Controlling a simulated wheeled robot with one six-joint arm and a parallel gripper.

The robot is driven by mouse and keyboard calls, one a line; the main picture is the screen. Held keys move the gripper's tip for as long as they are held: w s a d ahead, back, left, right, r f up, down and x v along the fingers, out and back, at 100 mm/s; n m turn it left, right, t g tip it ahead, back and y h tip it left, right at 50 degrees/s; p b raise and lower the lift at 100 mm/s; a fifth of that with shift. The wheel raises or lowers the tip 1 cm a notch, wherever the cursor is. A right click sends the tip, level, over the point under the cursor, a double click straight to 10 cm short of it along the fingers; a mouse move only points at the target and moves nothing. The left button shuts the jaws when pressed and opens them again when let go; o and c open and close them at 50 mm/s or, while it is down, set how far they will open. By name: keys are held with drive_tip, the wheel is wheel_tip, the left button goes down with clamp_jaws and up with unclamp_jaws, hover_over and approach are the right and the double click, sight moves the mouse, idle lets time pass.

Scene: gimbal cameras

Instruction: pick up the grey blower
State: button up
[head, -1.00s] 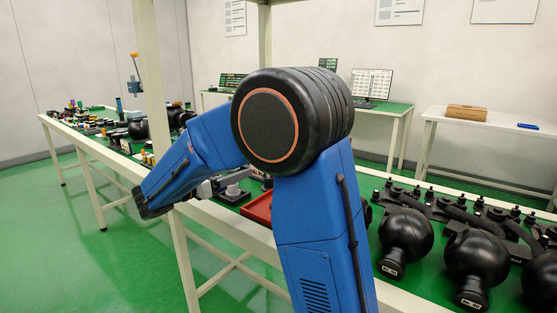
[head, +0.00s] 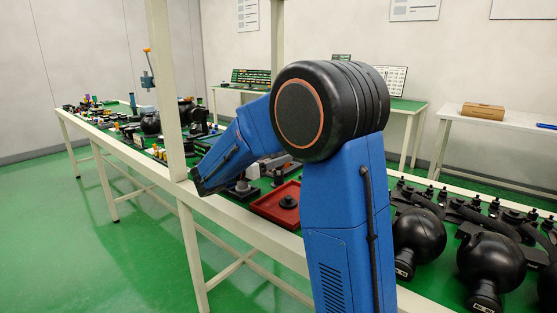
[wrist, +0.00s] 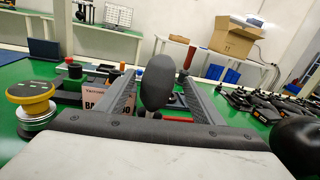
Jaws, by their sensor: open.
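In the wrist view a dark grey, egg-shaped bulb (wrist: 158,80) stands upright between the fingers; it looks like the grey blower. My gripper (wrist: 159,92) is open, with one finger on each side of the bulb. I see a gap on both sides, but cannot tell how deep the bulb sits between the fingers. Its lower end is partly hidden by the gripper's body. In the head view my blue arm reaches down over the bench, and I cannot make out the blower there.
A yellow-topped round device (wrist: 32,100) and a labelled box (wrist: 98,97) are left of the gripper. A black ball-shaped unit (wrist: 298,142) is close at right. In the head view a red tray (head: 265,209) lies on the bench, with several black gimbals (head: 490,262) at right.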

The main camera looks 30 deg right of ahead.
drive_tip(key=shift+w+d, duration=0.25)
drive_tip(key=shift+d, duration=0.6)
drive_tip(key=shift+w+d, duration=0.2)
drive_tip(key=shift+d, duration=0.65)
drive_tip(key=shift+w+d, duration=0.25)
drive_tip(key=shift+d, duration=0.6)
drive_tip(key=c, duration=1.2)
